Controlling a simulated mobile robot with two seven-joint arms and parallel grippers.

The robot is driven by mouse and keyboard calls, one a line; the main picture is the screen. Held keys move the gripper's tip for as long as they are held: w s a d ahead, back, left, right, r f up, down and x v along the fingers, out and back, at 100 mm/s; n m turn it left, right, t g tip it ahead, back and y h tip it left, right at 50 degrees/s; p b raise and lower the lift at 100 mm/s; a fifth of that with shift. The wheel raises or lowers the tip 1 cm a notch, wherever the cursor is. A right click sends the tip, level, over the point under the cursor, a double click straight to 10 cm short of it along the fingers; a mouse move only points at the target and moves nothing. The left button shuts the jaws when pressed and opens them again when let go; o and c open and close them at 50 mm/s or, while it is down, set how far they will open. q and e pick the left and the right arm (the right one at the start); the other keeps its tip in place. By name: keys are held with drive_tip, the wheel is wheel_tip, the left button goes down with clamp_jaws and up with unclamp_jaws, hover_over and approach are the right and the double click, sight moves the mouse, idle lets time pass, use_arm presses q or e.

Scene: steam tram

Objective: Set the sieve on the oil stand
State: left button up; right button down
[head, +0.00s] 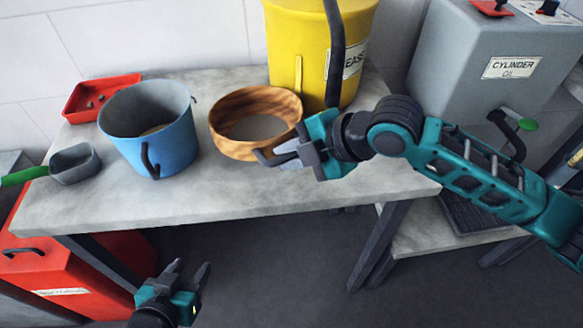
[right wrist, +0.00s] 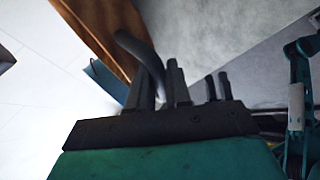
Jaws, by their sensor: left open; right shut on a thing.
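The sieve (head: 225,139), a round wooden ring with a dark handle, is at the front middle of the grey table in the head view. My right gripper (head: 285,152) is shut on its handle; in the right wrist view the dark handle (right wrist: 138,48) lies between the fingers, with the wooden rim (right wrist: 100,35) beyond. I cannot tell whether the sieve touches the table. A low pale stand (head: 430,232) with a dark tray (head: 470,222) is at right, under the grey cylinder oil tank (head: 455,60); my right arm partly hides it. My left gripper (head: 190,272) is open and empty, in front of the table.
A blue bucket (head: 165,150) stands left of the sieve, with a green-handled scoop (head: 75,163) and a red tray (head: 100,95) beyond. A yellow grease drum (head: 300,50) is behind. A red box (head: 60,270) is below left. The front strip of the table (head: 250,195) is clear.

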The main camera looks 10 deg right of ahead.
wheel_tip(320, 180, down, 3)
drive_tip(key=shift+r+b, duration=0.1)
drive_tip(key=shift+b, duration=0.2)
drive_tip(key=shift+f, duration=0.4)
drive_tip(key=c, duration=1.3)
unclamp_jaws()
drive_tip(key=shift+c, duration=0.2)
drive_tip(key=shift+s+d+r, duration=0.1)
